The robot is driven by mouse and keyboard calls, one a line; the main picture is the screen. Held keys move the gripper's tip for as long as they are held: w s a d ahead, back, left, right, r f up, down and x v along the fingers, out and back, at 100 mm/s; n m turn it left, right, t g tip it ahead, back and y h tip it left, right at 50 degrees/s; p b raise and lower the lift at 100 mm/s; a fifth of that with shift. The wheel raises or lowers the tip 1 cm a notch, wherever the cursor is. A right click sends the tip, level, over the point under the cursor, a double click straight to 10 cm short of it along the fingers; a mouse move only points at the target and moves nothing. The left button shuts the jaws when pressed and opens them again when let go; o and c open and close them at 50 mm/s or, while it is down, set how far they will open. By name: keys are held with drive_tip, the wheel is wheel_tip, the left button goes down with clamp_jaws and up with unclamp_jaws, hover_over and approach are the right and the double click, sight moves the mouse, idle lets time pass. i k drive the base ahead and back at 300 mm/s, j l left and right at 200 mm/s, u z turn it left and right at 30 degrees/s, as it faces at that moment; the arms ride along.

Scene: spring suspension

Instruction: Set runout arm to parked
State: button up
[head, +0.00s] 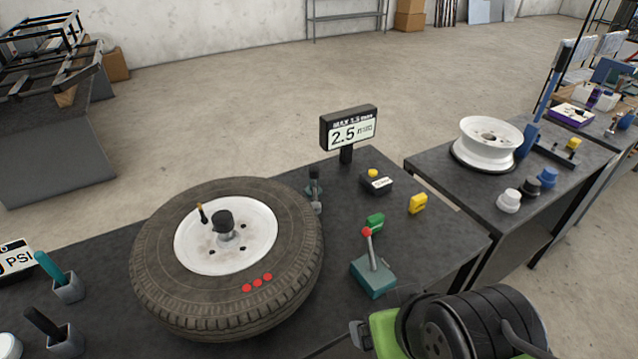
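A lever with a red knob and grey stem (370,255) stands nearly upright, tilted slightly, on a teal base (373,279) near the table's front right. A small dark and grey upright device (315,190) stands close to the tire's right edge; I cannot tell whether it touches the tire. Neither part has a label I can read, so I cannot tell which is the runout arm. A display (349,129) behind reads "MAX 1.5 mm" and "2.5 mm". My green and black arm shows at the bottom right, apart from the lever; I cannot make out gripper fingers.
A tire (160,270) on a white wheel, with several red dots, fills the table's middle. A green block (375,222), a yellow block (418,204) and a dark box with a yellow button (377,184) are behind the lever. Teal-handled (68,287) and black-handled (66,338) holders stand left.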

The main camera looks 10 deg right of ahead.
sight(314, 170)
drive_tip(key=i+l, duration=0.1)
drive_tip(key=l, duration=0.45)
drive_tip(key=i+l, duration=0.1)
drive_tip(key=l, duration=0.4)
drive_tip(key=i+l+u, duration=0.1)
drive_tip(key=l, duration=0.45)
